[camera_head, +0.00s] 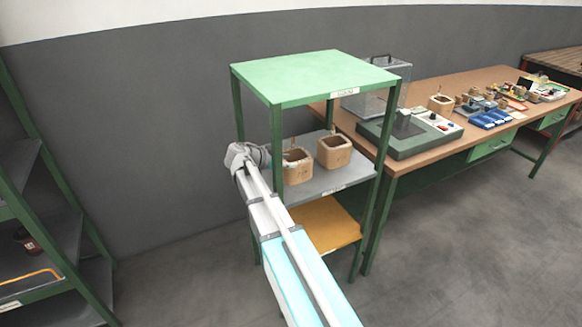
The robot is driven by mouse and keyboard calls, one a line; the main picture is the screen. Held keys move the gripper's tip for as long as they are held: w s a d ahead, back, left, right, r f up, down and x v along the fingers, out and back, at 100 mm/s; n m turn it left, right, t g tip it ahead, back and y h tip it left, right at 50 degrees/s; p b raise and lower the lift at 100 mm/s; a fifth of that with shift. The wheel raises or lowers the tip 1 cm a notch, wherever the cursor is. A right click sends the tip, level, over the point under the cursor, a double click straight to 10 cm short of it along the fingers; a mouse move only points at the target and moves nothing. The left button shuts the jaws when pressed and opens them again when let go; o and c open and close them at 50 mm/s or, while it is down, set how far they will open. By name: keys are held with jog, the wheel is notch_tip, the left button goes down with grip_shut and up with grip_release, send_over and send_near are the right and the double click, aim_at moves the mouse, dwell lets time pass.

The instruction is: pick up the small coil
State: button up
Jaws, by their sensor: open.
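Two tan, block-shaped coils with dark open tops sit side by side on the grey middle shelf (345,180) of a green rack: a left coil (298,172) and a right coil (335,157). I cannot tell for sure which one is the small coil. My arm reaches up from the bottom to the rack's left side. My gripper does not show.
The rack's green top (315,75) and its posts enclose the shelf. A yellow-orange shelf (325,222) lies below. The brown table (420,160) holds a green device (408,135), a clear box (375,85) and electronics. A green shelving unit (45,190) stands left. Floor is clear at right.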

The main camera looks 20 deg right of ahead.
aim_at(301, 162)
jog(key=shift+b+x, duration=0.95)
jog(key=shift+x, duration=1.65)
grip_shut()
